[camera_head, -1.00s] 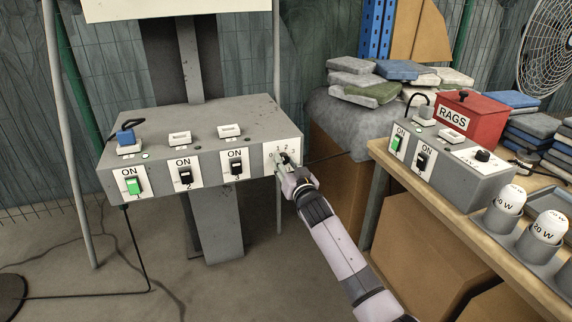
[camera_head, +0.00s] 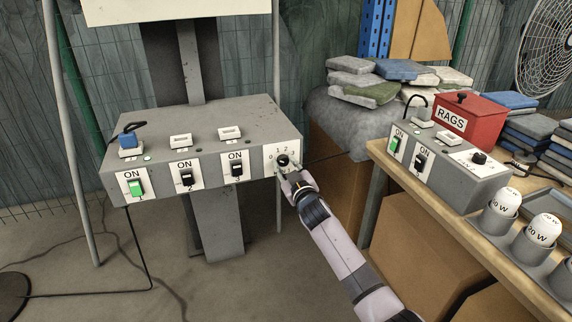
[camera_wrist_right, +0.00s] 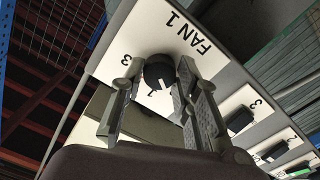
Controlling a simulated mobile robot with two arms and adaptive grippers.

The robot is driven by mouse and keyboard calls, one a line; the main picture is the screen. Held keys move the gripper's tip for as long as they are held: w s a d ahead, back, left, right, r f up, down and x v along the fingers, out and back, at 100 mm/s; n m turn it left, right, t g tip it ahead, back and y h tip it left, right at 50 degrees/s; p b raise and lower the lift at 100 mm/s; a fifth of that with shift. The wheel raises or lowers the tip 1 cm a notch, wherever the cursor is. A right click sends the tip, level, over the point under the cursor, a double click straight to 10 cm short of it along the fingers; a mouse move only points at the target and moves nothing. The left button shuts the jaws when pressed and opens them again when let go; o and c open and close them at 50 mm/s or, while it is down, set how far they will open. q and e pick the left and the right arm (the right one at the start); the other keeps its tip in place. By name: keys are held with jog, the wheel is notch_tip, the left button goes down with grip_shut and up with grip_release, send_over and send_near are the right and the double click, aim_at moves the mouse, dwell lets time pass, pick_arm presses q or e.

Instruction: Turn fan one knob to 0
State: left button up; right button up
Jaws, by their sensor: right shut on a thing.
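The fan one knob (camera_head: 283,160) is a small black dial on a white plate marked 0 to 3, at the right end of the grey box's front. In the right wrist view the knob (camera_wrist_right: 158,72) shows below "FAN 1". Its white mark points near the 1 and 2 side, but I cannot read the exact setting. My right gripper (camera_head: 285,172) is at the plate, its fingers on either side of the knob and shut on it. The right wrist view also shows these fingers (camera_wrist_right: 153,80). My left gripper is not in view.
The grey box (camera_head: 215,115) also carries several ON switches, one lit green (camera_head: 135,187). At right, a table holds a second control box (camera_head: 475,185), a red RAGS box (camera_head: 470,120) and bulbs (camera_head: 505,202). A white fan (camera_head: 548,50) stands behind.

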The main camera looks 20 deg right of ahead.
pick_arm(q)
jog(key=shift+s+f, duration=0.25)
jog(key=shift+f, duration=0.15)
pick_arm(e)
jog(key=shift+n, duration=0.8)
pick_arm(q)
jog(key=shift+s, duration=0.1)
pick_arm(e)
jog(key=o, duration=1.2)
jog(key=shift+s, duration=0.45)
jog(key=s, duration=1.1)
jog(key=shift+d, duration=0.2)
